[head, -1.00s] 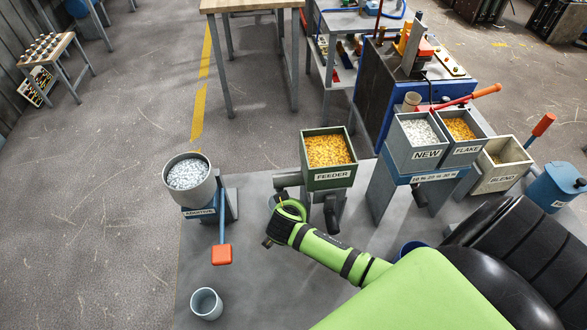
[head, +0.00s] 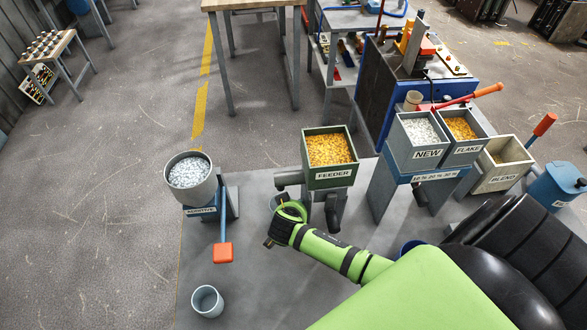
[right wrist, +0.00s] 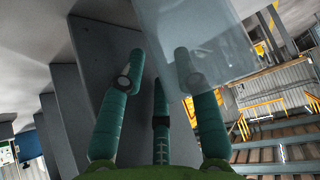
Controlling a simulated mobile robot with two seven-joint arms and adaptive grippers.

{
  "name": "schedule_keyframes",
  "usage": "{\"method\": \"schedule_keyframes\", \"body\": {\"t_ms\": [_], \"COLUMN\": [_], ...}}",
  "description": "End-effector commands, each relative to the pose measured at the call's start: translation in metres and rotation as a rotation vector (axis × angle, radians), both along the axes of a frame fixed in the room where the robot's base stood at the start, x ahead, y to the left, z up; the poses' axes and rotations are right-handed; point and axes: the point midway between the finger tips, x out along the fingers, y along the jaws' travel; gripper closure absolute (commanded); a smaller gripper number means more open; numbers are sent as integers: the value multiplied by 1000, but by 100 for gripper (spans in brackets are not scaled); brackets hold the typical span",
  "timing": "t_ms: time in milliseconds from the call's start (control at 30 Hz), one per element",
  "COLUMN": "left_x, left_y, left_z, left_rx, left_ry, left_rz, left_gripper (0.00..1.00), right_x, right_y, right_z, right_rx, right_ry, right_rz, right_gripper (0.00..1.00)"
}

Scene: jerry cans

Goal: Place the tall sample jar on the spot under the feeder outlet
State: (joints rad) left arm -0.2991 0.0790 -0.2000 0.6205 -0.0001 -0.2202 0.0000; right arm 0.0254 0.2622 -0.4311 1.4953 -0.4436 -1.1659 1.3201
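The feeder (head: 329,172) is a green-rimmed bin of yellow pellets, with a grey outlet pipe (head: 289,179) on its left. A pale jar (head: 276,201) shows partly below this outlet, behind my right gripper (head: 268,242); its lower part and the spot are hidden. In the right wrist view a large translucent jar (right wrist: 215,30) overlaps the right fingertip, and the left fingertip lies at its edge. The fingers of my right gripper (right wrist: 160,65) lean inward with a gap between them. I cannot tell whether they grip the jar. My left gripper is out of view.
A grey-blue cup (head: 207,301) stands at the front left of the grey table (head: 255,290). An additive hopper (head: 190,180) with an orange-ended lever (head: 222,252) is left. NEW and FLAKE bins (head: 420,150) and a BLEND box (head: 501,168) stand right.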

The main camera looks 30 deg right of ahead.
Motion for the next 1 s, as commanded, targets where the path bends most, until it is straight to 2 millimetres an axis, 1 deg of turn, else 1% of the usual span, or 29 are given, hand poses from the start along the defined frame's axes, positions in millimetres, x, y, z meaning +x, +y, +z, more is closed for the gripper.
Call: {"method": "schedule_keyframes", "body": {"t_ms": [167, 500, 600, 767, 1000], "left_x": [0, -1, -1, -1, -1], "left_y": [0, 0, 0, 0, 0], "left_z": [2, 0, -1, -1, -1], "left_rx": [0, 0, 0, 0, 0], "left_ry": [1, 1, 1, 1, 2], "left_rz": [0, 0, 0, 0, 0], "left_gripper": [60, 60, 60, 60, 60], "right_x": [-8, -41, -49, -56, -58], "right_y": [9, 39, 45, 51, 52], "right_z": [15, 65, 77, 89, 92], "right_rx": [3, 5, 4, 1, 0], "right_ry": [-3, -3, -3, -3, 0], "right_rz": [1, 0, 0, 0, 0], "right_gripper": [68, 68, 68, 68, 68]}}
